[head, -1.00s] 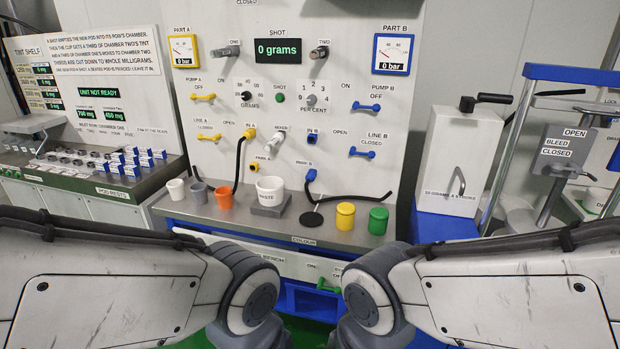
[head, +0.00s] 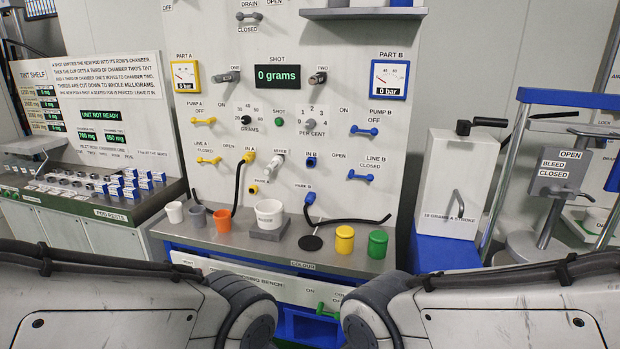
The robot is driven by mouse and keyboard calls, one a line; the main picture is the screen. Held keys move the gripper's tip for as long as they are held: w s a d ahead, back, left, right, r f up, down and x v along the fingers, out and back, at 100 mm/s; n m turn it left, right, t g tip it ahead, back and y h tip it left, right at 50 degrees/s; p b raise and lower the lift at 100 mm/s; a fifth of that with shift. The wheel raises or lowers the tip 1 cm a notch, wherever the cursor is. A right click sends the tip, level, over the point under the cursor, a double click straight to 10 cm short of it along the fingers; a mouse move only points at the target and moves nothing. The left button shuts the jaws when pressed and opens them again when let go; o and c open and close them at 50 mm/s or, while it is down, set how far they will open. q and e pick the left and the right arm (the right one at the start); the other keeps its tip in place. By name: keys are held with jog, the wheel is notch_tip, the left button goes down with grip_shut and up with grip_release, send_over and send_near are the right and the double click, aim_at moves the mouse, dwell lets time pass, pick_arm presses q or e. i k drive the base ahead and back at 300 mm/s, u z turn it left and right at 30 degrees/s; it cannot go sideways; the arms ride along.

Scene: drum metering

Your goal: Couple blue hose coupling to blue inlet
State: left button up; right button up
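The blue hose coupling (head: 310,197) sits at the spot labelled PARK B, low on the white panel, with a black hose (head: 350,220) running from it to the right over the bench. The blue inlet (head: 311,161), labelled IN B, is on the panel directly above it and nothing is attached to it. Only my two arm links show, at the lower left and lower right of the head view. Both grippers are out of the picture, so their state is hidden.
A yellow coupling (head: 249,159) is at IN A with its own black hose. On the grey bench (head: 225,238) stand several cups, a waste pot (head: 269,213), a black disc (head: 310,243), and yellow (head: 344,240) and green (head: 377,244) canisters.

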aim_at(310, 199)
jog(key=u, duration=0.55)
jog(key=k, duration=0.65)
jog(key=u, duration=0.9)
jog(key=i, duration=1.3)
jog(key=z, duration=0.75)
jog(key=i, duration=0.55)
jog(key=z, duration=1.15)
jog(key=i, duration=0.75)
jog(key=z, duration=0.05)
